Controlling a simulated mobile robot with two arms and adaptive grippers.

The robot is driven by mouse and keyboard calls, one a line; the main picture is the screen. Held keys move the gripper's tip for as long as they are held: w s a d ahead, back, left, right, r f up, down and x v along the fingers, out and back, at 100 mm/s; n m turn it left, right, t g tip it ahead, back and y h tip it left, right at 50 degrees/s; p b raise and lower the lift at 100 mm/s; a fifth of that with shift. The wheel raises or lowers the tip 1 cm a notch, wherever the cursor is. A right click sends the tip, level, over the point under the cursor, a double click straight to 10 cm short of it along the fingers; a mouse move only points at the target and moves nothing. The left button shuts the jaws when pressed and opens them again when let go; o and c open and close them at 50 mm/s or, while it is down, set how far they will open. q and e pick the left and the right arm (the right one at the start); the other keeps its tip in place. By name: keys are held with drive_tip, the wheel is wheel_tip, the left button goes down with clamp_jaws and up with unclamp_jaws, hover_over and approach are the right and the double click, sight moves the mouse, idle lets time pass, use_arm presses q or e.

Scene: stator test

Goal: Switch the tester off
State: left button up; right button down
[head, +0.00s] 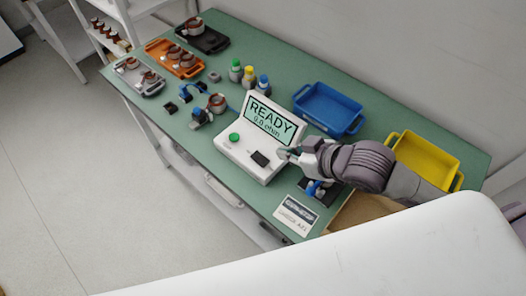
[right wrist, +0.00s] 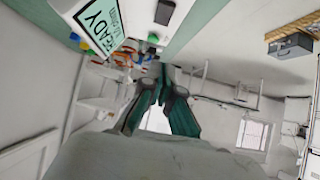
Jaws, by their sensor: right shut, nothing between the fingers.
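The tester (head: 248,165) is a white box with a raised screen reading READY and 0.0 ohm. On its sloping front are a round green button (head: 234,137) and a black switch (head: 259,158). My right gripper (head: 284,153) is shut and empty, just right of the black switch at the tester's right side; I cannot tell whether it touches the case. In the right wrist view, the screen (right wrist: 101,24) is at top left, the green button (right wrist: 152,38) and black switch (right wrist: 164,12) at top middle, beyond the shut fingers (right wrist: 162,72). My left gripper is out of view.
A blue bin (head: 328,110) and a yellow bin (head: 428,158) stand behind and right. A label card (head: 296,214) and a blue-and-black fixture (head: 316,190) lie near the front edge. Bottles (head: 249,76), a fixture with a stator (head: 216,103) and trays (head: 175,58) are left.

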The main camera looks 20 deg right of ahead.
drive_tip(key=p, duration=0.2)
hover_over(260, 161)
wheel_tip(260, 161, down, 6)
drive_tip(key=shift+s+f, duration=0.1)
drive_tip(key=shift+f, duration=0.15)
wheel_tip(260, 161, down, 2)
drive_tip(key=shift+d+f, duration=0.1)
drive_tip(key=shift+f, duration=0.75)
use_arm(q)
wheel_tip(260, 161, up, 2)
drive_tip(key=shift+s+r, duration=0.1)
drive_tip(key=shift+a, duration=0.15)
